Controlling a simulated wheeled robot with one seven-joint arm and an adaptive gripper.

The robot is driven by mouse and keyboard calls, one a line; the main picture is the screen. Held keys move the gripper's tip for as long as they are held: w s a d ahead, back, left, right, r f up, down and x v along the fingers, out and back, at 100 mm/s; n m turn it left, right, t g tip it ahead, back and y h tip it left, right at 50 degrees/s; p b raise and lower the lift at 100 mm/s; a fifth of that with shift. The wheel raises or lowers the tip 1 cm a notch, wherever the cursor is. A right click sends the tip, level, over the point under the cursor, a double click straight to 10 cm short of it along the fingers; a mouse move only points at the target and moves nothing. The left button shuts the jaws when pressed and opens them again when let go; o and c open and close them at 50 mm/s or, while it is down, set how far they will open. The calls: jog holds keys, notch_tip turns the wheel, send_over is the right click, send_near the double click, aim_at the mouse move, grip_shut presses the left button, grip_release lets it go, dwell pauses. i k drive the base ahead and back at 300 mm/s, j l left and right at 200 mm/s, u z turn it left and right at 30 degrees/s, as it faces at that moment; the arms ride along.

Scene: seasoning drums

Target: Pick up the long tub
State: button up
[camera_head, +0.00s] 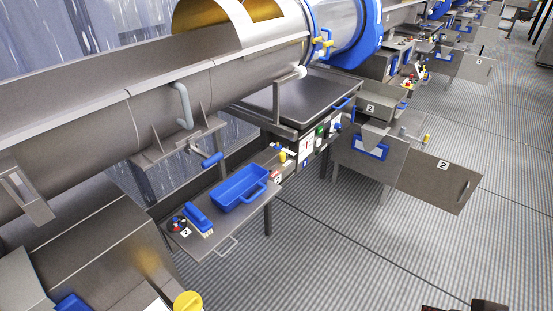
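The long tub is a blue, open-topped, rectangular tub (238,190) with a handle at its right end. It sits upright on a small steel side table (226,226), left of the picture's middle. Its inside looks empty. Dark parts, one with a reddish patch, just enter at the bottom right edge. They may belong to my arm or gripper, but the fingers cannot be made out. They are far from the tub, and nothing touches it.
A blue brush-like tool (198,219) and a dark round item (178,225) lie left of the tub. A large steel drum (150,95) hangs above and behind. An open cabinet door (438,180) juts out at right. The ribbed floor (340,255) in front is clear.

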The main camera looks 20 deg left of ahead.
aim_at(234, 191)
jog(key=i+l+u, duration=0.1)
jog(key=i, duration=0.5)
jog(key=i+l+u, duration=0.15)
jog(key=i, duration=0.5)
jog(key=i+u, duration=0.3)
jog(key=u, duration=0.15)
jog(key=i+u, duration=0.6)
jog(key=u, duration=0.25)
jog(key=i+l+u, duration=0.25)
jog(key=u, duration=0.15)
